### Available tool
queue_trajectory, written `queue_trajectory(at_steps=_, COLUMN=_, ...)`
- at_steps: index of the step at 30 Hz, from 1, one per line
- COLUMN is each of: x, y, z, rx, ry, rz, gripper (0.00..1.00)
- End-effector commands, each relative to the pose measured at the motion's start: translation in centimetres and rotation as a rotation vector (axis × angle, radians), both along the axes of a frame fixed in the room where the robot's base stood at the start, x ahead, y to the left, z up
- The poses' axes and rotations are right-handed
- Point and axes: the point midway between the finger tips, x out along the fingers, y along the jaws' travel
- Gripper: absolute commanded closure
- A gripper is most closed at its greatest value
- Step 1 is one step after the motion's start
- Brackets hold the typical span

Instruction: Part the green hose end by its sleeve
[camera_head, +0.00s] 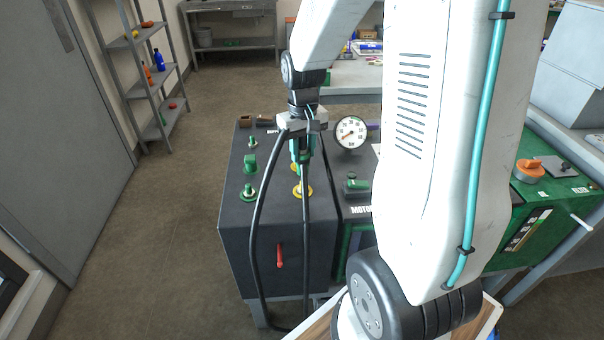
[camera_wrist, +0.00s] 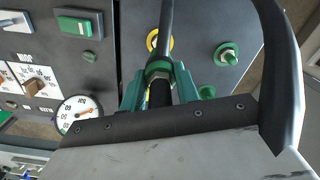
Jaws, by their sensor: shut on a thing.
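My gripper (camera_head: 302,157) is above the dark cart top in the head view. In the wrist view its two green fingers are shut on the green hose end (camera_wrist: 158,69), one on each side of its collar. A black hose (camera_head: 256,235) hangs in a long loop down the cart's front. A yellow-ringed port (camera_head: 306,192) lies just below my gripper; its ring (camera_wrist: 160,42) shows behind the hose in the wrist view. The fingers and hose hide the joint, so I cannot tell whether the hose end is seated in a port.
Green fittings (camera_head: 249,193) stand on the cart top left of my gripper. A pressure gauge (camera_head: 351,133) and a green motor switch (camera_head: 357,186) are to the right. A red lever (camera_head: 280,256) is on the cart's front. Open floor (camera_head: 150,230) lies left.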

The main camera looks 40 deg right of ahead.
Motion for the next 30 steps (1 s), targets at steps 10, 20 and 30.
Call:
queue_trajectory(at_steps=10, x=0.0, y=0.0, z=2.0, rx=0.0, ry=-0.002, rz=0.0, gripper=1.0)
queue_trajectory(at_steps=20, x=0.0, y=0.0, z=4.7, rx=-0.001, ry=-0.003, rz=0.0, gripper=1.0)
queue_trajectory(at_steps=30, x=0.1, y=0.0, z=7.4, rx=-0.001, ry=-0.003, rz=0.0, gripper=1.0)
